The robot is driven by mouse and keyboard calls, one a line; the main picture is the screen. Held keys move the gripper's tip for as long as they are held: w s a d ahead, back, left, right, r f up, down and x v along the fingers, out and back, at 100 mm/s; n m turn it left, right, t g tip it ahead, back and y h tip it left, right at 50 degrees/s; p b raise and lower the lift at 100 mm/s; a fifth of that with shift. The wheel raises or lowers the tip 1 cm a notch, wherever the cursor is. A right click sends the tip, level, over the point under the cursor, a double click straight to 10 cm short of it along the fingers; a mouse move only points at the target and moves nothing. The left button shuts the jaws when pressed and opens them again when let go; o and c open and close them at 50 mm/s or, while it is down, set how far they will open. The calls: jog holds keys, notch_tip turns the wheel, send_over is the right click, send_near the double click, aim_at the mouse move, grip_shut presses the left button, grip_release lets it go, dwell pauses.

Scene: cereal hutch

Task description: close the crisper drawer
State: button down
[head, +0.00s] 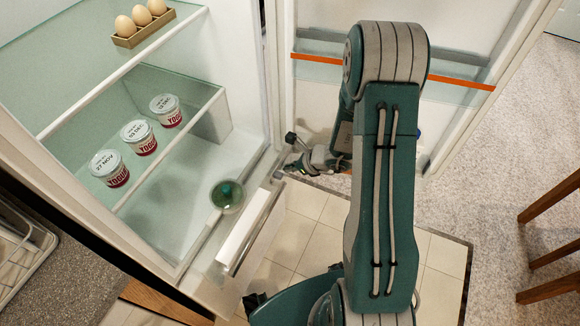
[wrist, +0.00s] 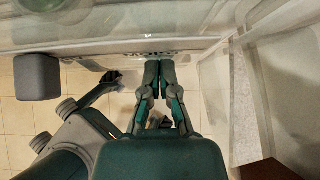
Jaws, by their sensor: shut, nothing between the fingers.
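The crisper drawer (head: 245,232) is at the bottom of the open fridge in the head view. Its pale front with a long bar handle stands out past the fridge's front edge, so it looks partly open. A round green item (head: 227,195) shows at the drawer's back end; I cannot tell what it is. My gripper (head: 291,170) is by the right end of the drawer front. In the wrist view my gripper (wrist: 158,64) is shut and empty, its tips close to a pale lettered strip (wrist: 150,56). I cannot tell whether they touch it.
Yogurt cups (head: 139,137) stand on a glass shelf, and eggs (head: 140,22) sit in a holder above. The open fridge door (head: 440,105) with an orange-edged shelf is at the right, behind my arm. Tiled floor (head: 300,215) in front of the drawer is clear. Wooden legs (head: 548,205) stand far right.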

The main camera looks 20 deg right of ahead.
jog(key=shift+w, duration=0.1)
jog(key=w+a, duration=1.8)
jog(key=shift+w+a, duration=0.15)
jog(key=shift+a, duration=0.15)
jog(key=shift+w+a, duration=0.4)
jog(key=shift+w, duration=0.15)
jog(key=shift+r, duration=0.1)
